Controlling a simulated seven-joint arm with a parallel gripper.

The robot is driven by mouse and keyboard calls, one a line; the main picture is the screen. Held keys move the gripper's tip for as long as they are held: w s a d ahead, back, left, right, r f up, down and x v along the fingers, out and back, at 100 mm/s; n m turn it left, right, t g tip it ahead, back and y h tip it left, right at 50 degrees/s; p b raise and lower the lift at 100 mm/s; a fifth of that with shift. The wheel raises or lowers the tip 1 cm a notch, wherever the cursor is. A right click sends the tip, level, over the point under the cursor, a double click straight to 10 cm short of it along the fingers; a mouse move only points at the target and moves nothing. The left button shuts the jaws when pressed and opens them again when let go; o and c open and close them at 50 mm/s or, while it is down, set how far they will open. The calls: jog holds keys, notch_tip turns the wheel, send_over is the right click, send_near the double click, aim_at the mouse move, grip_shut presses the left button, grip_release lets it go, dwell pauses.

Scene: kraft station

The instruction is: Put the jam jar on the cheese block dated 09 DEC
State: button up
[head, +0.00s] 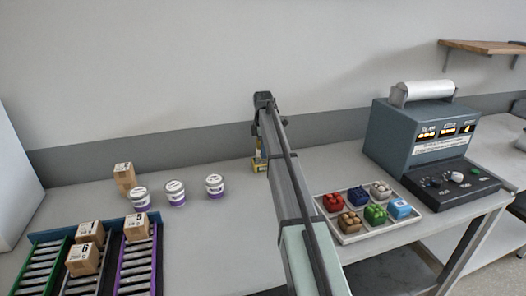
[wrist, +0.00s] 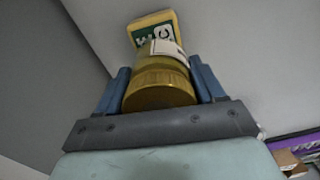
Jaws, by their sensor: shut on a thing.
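My gripper (wrist: 160,92) is shut on the jam jar, whose gold lid (wrist: 158,88) and white label (wrist: 168,48) show between the blue fingers in the wrist view. Beyond the jar is a yellow block (wrist: 174,20) with a green and white label, probably a cheese block. Its date is not readable, and I cannot tell whether the jar touches it. In the head view my gripper (head: 261,145) is over the back of the table, partly hidden by my arm. A small yellow thing (head: 259,165) shows just below it; jar and block cannot be told apart there.
Three white and purple tubs (head: 175,193) and a carton (head: 125,178) stand to the left. Roller lanes (head: 134,282) with several numbered cartons are at front left. A tray (head: 347,238) of coloured blocks and a blue-grey machine (head: 420,135) are at right. Table between tubs and arm is clear.

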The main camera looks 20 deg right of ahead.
jog(key=shift+f, duration=0.55)
jog(key=shift+f, duration=0.2)
jog(key=o, duration=1.3)
jog(key=shift+r, duration=0.15)
notch_tip(320, 180, up, 12)
jog(key=shift+r, duration=0.1)
